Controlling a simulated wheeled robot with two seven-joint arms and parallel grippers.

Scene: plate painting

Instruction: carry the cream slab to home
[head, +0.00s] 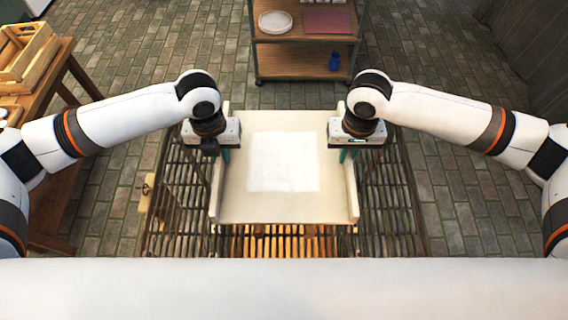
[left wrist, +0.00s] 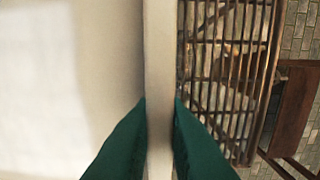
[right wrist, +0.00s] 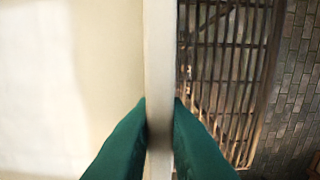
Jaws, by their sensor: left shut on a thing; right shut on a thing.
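The cream slab (head: 285,205) is a wide pale board with raised side rims and a brighter white square in its middle. It lies level in front of me, above a dark slatted rack. My left gripper (head: 222,152) is shut on its left rim; the left wrist view shows the green fingers on both sides of that rim (left wrist: 159,60). My right gripper (head: 348,153) is shut on its right rim, and the right wrist view shows the same hold on the rim (right wrist: 160,60). I cannot tell whether the slab touches the rack. No place marked home is identifiable.
The slatted rack (head: 400,215) spreads out under and beside the slab, with a warm glow below it. A wooden table with crates (head: 28,62) stands at left. A shelf unit (head: 300,58) with a white plate, a red mat and a blue bottle stands ahead. Brick floor is open at right.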

